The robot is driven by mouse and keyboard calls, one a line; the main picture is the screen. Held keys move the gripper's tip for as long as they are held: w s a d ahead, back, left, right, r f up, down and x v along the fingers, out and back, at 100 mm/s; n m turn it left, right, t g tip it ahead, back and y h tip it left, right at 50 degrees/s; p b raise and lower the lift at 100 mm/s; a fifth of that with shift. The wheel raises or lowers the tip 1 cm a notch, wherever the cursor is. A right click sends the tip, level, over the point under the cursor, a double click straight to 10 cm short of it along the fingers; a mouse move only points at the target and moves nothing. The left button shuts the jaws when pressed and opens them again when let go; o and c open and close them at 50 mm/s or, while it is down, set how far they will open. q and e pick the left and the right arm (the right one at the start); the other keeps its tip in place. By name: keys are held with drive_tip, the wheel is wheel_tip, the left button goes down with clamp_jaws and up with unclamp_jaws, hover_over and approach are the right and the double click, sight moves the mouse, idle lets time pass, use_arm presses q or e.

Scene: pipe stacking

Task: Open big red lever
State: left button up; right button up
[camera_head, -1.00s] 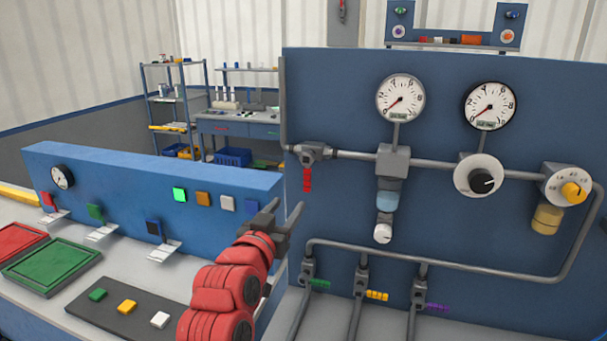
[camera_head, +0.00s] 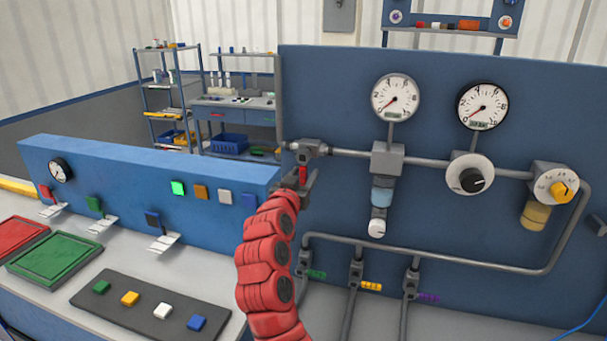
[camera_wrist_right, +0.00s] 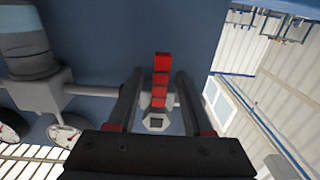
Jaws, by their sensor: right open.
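The big red lever (camera_head: 303,174) hangs straight down from the grey valve (camera_head: 310,151) at the left end of the upper pipe on the blue panel. My right gripper (camera_head: 300,182) is at the lever, and its fingers partly hide it in the head view. In the right wrist view the red lever (camera_wrist_right: 161,80) stands between the two open fingers of my right gripper (camera_wrist_right: 158,92), with a gap on each side. The valve body (camera_wrist_right: 157,121) also shows between the fingers. My left gripper is not in view.
Two gauges (camera_head: 395,97), a regulator and a yellow dial (camera_head: 563,190) sit to the right along the pipe. Below are small green, yellow and purple levers (camera_head: 371,286). A low blue button panel (camera_head: 130,185) stands close left of my right arm.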

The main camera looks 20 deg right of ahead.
drive_tip(key=shift+c, duration=0.2)
clamp_jaws()
idle(1.1)
